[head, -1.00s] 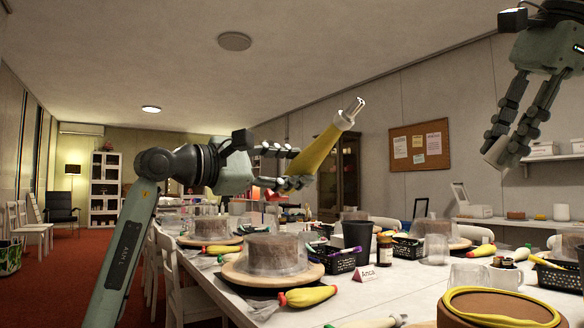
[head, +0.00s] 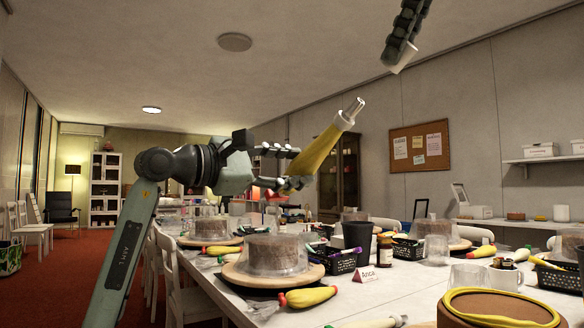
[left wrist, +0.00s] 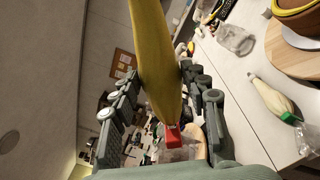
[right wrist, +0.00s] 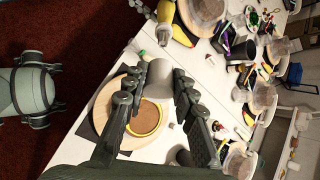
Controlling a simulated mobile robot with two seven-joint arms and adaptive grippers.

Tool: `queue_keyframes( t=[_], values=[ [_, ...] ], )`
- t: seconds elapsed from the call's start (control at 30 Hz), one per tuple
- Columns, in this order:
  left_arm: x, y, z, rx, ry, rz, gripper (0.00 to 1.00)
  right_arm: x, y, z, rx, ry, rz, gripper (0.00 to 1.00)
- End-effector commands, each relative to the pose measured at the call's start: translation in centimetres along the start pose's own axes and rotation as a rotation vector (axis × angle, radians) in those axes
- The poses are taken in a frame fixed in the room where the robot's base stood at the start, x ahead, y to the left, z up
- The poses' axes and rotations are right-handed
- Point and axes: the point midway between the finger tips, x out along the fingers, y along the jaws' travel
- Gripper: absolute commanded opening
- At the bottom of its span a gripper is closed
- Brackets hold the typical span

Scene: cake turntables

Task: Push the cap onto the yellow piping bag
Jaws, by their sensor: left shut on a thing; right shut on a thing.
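The yellow piping bag (head: 318,152) is tilted in the head view, its silver nozzle and white collar (head: 345,118) pointing up and right. My left gripper (head: 296,168) is shut on the bag. In the left wrist view the bag (left wrist: 157,55) runs between the fingers, with a red piece (left wrist: 172,136) at its lower end. My right gripper (head: 408,38) is above and to the right of the nozzle, shut on a pale cap (head: 403,58). The cap (right wrist: 159,78) also shows between the right fingertips in the right wrist view. Cap and nozzle are clearly apart.
Below, the long white table (head: 385,292) carries covered cakes on turntables (head: 275,254), black baskets (head: 335,260), a dark cup (head: 357,238) and other piping bags (head: 308,296). The air between the nozzle and the cap is clear.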

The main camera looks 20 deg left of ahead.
Motion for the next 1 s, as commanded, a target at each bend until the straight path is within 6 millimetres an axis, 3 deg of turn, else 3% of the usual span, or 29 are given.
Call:
queue_keyframes(
  t=[0.1,0.3,1.0],
  values=[
    [-0.1,0.1,0.1,0.001,-0.001,0.003,0.31,2.1,-0.1,0.4,0.0,0.0,0.004,0.06],
    [-0.1,0.1,0.1,0.001,-0.001,0.003,0.31,4.0,-0.1,1.1,0.0,0.0,0.004,0.05],
    [-0.1,0.1,0.1,0.001,-0.001,0.003,0.31,5.0,0.0,1.3,-0.002,0.0,0.003,0.05]
  ],
)
